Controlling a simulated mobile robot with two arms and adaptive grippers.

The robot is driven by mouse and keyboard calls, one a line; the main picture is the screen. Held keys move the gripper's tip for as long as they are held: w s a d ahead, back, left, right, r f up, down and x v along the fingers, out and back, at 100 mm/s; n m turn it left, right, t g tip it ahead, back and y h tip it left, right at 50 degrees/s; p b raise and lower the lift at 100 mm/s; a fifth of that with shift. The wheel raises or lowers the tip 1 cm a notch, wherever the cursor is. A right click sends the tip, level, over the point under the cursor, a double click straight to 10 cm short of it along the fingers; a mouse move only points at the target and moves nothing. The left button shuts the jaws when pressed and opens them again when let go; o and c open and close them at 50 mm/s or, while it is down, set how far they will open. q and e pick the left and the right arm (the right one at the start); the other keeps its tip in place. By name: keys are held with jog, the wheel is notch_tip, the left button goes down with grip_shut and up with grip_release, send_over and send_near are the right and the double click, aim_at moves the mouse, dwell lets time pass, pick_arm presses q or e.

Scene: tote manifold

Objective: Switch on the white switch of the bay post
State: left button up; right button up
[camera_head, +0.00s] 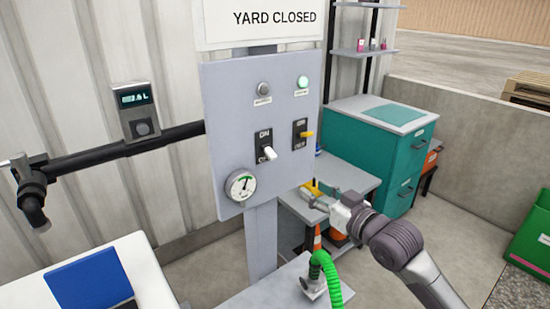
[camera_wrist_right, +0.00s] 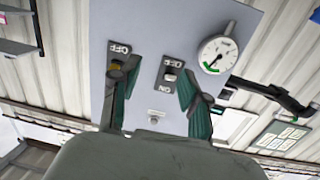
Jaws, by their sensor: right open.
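The bay post's grey panel (camera_head: 225,110) stands mid-view. Its white switch (camera_head: 269,153) sits on a black plate marked ON above and OFF below. Its lever points down, toward the OFF side. A yellow switch (camera_head: 307,134) is to its right. My right gripper (camera_head: 312,194) is near the panel's lower right edge, apart from the white switch. In the right wrist view, its open teal fingers (camera_wrist_right: 158,92) frame the panel, which appears upside down. The white switch (camera_wrist_right: 169,76) shows between the fingers and the yellow switch (camera_wrist_right: 116,66) by the left finger. My left gripper is not in view.
The panel has a gauge (camera_head: 241,185), an unlit lamp (camera_head: 264,89) and a pale green lamp (camera_head: 302,82). A dark pipe (camera_head: 95,152) with a meter runs left. A teal cabinet (camera_head: 370,150) and a green hose (camera_head: 328,272) are to the right.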

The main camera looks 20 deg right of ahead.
jog(key=n+y, duration=0.1)
send_near(275, 158)
jog(key=shift+t, duration=0.3)
jog(key=p+x, duration=0.2)
jog(key=x, duration=0.7)
jog(key=shift+w+a+f, duration=0.15)
jog(key=shift+w+f, duration=0.05)
jog(key=shift+w, duration=0.05)
jog(key=shift+w+a, duration=0.2)
jog(key=shift+w, duration=0.3)
grip_shut()
